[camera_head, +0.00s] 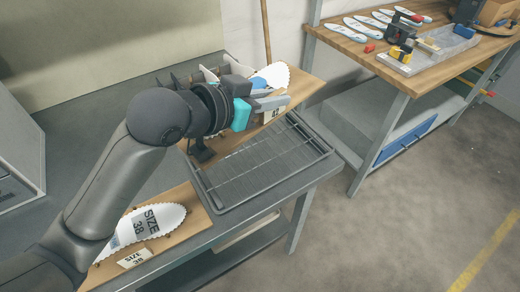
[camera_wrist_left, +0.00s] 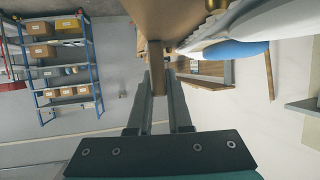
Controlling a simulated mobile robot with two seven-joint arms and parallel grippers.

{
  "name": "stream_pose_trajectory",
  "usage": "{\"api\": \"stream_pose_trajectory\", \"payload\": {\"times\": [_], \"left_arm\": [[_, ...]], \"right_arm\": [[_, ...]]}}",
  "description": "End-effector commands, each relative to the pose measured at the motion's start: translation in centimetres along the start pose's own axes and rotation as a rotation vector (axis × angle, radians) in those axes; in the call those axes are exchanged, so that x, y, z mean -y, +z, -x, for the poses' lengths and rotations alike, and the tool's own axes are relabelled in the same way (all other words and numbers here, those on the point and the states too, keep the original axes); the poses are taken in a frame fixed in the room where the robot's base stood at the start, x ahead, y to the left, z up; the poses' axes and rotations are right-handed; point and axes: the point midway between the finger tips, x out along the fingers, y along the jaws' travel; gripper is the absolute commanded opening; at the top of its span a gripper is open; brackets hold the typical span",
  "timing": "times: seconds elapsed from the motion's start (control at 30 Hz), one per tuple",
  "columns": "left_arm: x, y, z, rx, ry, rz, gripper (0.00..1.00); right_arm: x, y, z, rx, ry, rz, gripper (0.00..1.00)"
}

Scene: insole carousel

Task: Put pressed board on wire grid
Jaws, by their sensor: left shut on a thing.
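My left gripper (camera_head: 276,101) is shut on a wooden board carrying a white, scallop-edged insole with a blue part. This board (camera_head: 303,86) is tilted in the head view, above the back edge of the wire grid; my gripper and wrist cover much of it. The left wrist view shows the fingers (camera_wrist_left: 159,85) closed around a narrow wooden part under the board (camera_wrist_left: 175,18). The dark wire grid (camera_head: 262,168) lies in a framed tray on the grey table, and its visible part is empty. My right gripper is not in view.
A second wooden board (camera_head: 188,202) with a white insole marked SIZE 38 lies on the table's front left. A workbench (camera_head: 350,43) with several insoles and tools stands at the back right. Floor between them is clear.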

Motion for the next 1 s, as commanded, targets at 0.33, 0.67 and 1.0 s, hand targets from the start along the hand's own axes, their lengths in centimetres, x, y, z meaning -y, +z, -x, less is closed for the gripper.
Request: {"api": "stream_pose_trajectory", "payload": {"times": [0.33, 0.67, 1.0], "left_arm": [[-2.3, -3.2, 0.2, -0.004, 0.191, -0.081, 0.0], [-2.6, 2.4, -2.0, 0.003, 0.209, -0.078, 0.0], [-2.6, 9.9, -5.2, -0.002, 0.207, -0.081, 0.0]], "right_arm": [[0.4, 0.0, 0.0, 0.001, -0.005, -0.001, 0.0], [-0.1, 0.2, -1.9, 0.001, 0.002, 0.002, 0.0], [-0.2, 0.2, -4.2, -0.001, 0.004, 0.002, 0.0]]}}
